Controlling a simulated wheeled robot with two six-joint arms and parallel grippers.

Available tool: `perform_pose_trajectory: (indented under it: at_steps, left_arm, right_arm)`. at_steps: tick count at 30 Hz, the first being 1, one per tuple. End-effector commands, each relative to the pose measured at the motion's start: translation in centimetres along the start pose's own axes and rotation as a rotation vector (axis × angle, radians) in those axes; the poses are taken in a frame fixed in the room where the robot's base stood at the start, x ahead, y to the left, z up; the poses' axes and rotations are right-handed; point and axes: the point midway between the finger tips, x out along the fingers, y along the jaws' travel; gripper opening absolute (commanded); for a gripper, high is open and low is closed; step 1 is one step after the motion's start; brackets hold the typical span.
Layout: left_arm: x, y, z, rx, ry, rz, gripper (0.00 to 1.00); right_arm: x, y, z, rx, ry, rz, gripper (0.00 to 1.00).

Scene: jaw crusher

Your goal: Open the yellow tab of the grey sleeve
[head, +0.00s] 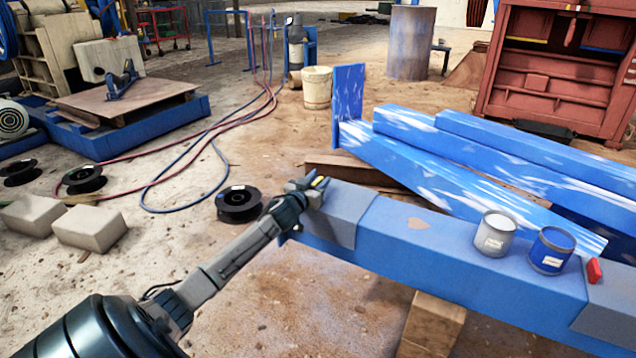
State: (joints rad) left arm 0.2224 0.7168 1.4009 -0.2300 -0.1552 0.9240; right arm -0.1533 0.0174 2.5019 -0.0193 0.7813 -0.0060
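A grey sleeve (338,217) wraps the left end of the near blue beam (415,245). A small yellow tab (318,182) shows at the sleeve's upper left, largely hidden by my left gripper (312,187). The gripper's fingers are right at the tab, seemingly around or against it. The view is too small to tell whether they touch it or how far apart they are. My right gripper is not in view.
A second grey sleeve (612,312) with a red tab (594,271) covers the beam's right end. A grey can (495,235) and a blue can (551,251) stand on the beam. More blue beams (470,175) lie behind. A wooden block (432,325) is under the beam.

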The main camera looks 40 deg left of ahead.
Motion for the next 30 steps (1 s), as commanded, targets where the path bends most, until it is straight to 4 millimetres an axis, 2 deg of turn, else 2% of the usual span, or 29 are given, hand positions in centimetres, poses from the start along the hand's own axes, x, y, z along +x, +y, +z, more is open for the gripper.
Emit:
perform_pose_trajectory:
  at_steps: [8, 13, 18, 30]
  left_arm:
    - [0.0, 0.0, 0.0, 0.001, 0.0, 0.0, 0.35]
    - [-0.9, -0.1, 0.3, 0.005, -0.001, 0.001, 0.35]
    - [-3.2, 0.0, 0.5, 0.009, -0.001, 0.002, 0.35]
    - [-9.0, 0.0, 0.1, 0.007, -0.004, 0.001, 0.35]
  right_arm:
    - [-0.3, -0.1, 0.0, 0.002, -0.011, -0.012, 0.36]
    - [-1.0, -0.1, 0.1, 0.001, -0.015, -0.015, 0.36]
    - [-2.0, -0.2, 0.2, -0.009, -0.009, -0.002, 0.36]
    - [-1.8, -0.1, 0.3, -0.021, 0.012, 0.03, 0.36]
